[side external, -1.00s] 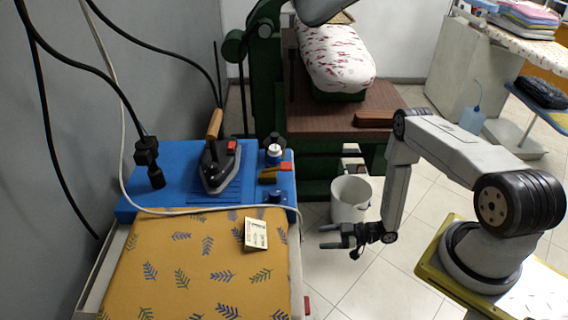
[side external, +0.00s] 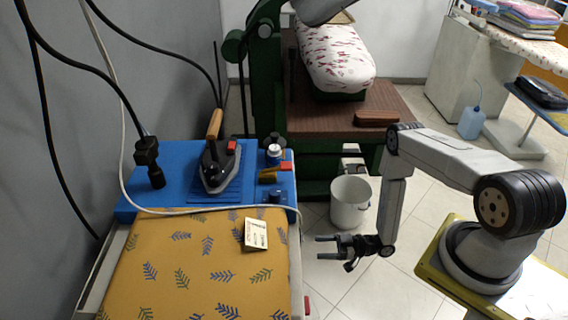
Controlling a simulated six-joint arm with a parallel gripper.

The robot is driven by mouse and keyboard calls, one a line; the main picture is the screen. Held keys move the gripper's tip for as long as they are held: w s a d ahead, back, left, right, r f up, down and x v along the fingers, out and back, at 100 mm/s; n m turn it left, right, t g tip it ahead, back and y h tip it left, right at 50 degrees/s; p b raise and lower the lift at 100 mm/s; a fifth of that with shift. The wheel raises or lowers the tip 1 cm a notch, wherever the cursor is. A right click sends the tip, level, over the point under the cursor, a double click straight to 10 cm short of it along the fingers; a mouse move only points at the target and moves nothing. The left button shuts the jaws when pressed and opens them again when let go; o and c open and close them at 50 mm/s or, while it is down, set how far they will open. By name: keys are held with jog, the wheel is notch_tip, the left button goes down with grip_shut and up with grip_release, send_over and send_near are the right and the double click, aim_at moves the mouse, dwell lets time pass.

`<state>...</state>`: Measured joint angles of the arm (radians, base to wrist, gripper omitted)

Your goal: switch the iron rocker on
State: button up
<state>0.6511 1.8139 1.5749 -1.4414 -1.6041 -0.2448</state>
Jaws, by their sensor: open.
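The iron (side external: 217,167), dark with a wooden handle, rests on a ribbed blue pad on the blue shelf (side external: 190,182) behind the ironing board. A small red part (side external: 231,145) shows beside the iron's handle. Another small red block (side external: 286,166) sits at the shelf's right side, beside a brass-coloured piece (side external: 268,176). I cannot tell which red part is the rocker, or its position. My gripper (side external: 322,247) is open and empty, pointing left, in the air right of the board and apart from the shelf.
The yellow leaf-patterned board (side external: 170,285) carries a paper tag (side external: 255,233). A pale cord (side external: 180,211) crosses the board's back edge. A blue knob (side external: 277,196) and a white-capped bottle (side external: 273,152) stand near the shelf's right end. A white bucket (side external: 350,203) stands behind my gripper.

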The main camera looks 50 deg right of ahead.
jog(key=shift+x, duration=2.85)
